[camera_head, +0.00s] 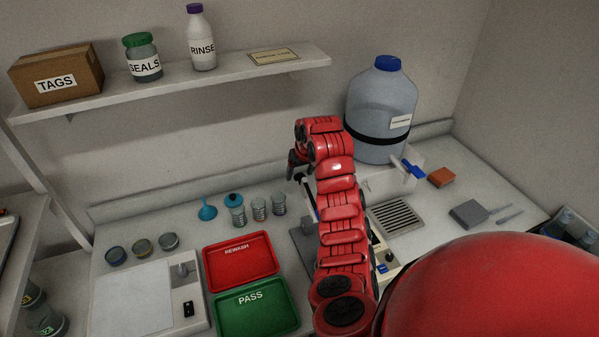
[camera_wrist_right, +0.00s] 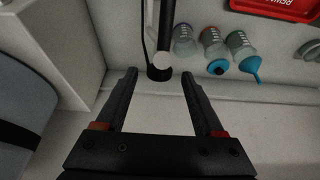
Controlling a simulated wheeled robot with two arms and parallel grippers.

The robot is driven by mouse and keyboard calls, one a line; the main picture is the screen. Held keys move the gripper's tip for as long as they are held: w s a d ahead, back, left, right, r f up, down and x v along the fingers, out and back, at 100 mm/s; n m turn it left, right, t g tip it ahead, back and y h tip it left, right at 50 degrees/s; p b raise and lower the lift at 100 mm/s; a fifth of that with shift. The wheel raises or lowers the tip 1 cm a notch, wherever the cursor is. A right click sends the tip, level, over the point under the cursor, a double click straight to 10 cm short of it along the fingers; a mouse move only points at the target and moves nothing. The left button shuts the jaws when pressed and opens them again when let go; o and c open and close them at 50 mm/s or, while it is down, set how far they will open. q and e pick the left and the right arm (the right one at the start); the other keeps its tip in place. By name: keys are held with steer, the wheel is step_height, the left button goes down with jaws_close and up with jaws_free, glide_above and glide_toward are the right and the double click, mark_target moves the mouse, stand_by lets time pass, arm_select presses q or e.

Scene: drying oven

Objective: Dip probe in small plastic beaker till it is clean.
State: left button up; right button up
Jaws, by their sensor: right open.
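My right gripper (camera_head: 293,168) is at the end of the red arm, above the back of the bench. In the right wrist view its two black fingers (camera_wrist_right: 158,98) are apart with nothing gripped. A dark upright rod with a pale round end (camera_wrist_right: 161,60) and a thin black cable shows just beyond the fingers; it may be the probe or its stand. Three small clear beakers (camera_head: 258,209) stand in a row left of the gripper and also show in the wrist view (camera_wrist_right: 211,42). I cannot tell which is plastic. My left gripper is out of view.
A blue funnel (camera_head: 207,211) and blue-topped item (camera_head: 234,198) sit beside the beakers. A red tray (camera_head: 241,262) and green tray (camera_head: 256,310) lie in front. A large blue-capped jug (camera_head: 381,105) stands at right above a drain grate (camera_head: 397,217). A shelf (camera_head: 180,85) overhangs the back.

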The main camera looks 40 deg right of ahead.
steer(key=shift+w+d+f, duration=0.1)
steer(key=shift+w+f, duration=0.1)
steer(key=shift+f, duration=0.4)
jaws_close()
stand_by(1.1)
